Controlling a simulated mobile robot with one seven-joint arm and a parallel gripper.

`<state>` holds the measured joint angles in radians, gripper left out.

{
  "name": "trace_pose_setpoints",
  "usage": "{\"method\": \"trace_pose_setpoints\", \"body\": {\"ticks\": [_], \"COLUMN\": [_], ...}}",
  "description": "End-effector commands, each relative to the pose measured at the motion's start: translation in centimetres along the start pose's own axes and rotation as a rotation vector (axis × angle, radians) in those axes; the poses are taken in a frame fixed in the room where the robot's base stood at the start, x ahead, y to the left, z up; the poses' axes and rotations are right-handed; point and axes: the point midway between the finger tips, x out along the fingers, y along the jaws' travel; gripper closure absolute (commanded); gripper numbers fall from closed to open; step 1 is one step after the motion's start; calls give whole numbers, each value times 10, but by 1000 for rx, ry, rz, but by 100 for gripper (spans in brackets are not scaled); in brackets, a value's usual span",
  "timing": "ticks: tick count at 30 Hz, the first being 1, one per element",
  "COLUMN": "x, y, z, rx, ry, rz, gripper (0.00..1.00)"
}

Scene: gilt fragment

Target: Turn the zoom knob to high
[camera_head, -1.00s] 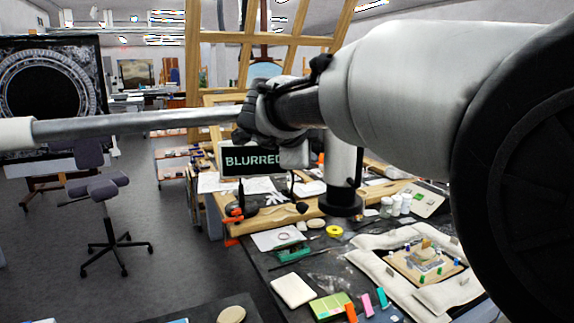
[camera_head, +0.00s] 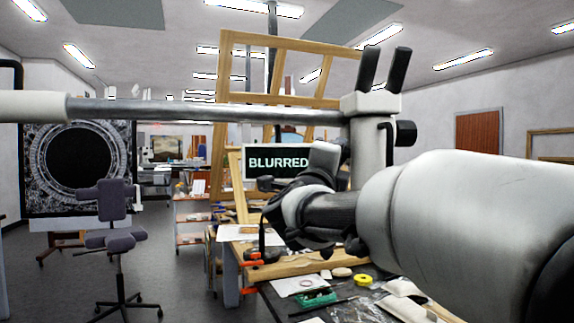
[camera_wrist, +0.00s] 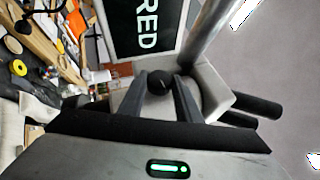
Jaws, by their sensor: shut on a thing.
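The microscope head (camera_head: 372,104), pale with two black eyepieces, hangs on a long metal boom arm (camera_head: 215,111). A black knob (camera_head: 405,133) sticks out on its right side. In the wrist view, a round black knob (camera_wrist: 159,82) lies between the two fingers of my gripper (camera_wrist: 161,90), in front of the pale head. My gripper is shut on that knob. In the head view my gripper (camera_head: 338,152) is at the head's lower left and hides the held knob. No high or low marking is readable. A dark screen (camera_head: 277,163) behind reads "BLURRED".
A cluttered workbench (camera_head: 245,289) lies below, with a yellow tape roll (camera_head: 363,280) and a green item (camera_head: 316,298). A wooden frame (camera_head: 219,120) stands behind. An office chair (camera_head: 112,240) stands on open floor at the left.

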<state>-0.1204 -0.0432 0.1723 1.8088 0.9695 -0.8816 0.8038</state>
Motion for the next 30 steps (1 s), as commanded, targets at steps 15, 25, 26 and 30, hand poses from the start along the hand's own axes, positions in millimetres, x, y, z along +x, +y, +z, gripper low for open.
{"method": "trace_pose_setpoints", "body": {"ticks": [15,25,26,30], "x": [0,0,0,0], "y": [3,3,3,2], "z": [0,-1,-1,-1], "rx": [47,47,46,46], "ry": [-5,-5,-5,-5], "rz": [-86,-85,-85,-86], "gripper": [92,57,52,51]}}
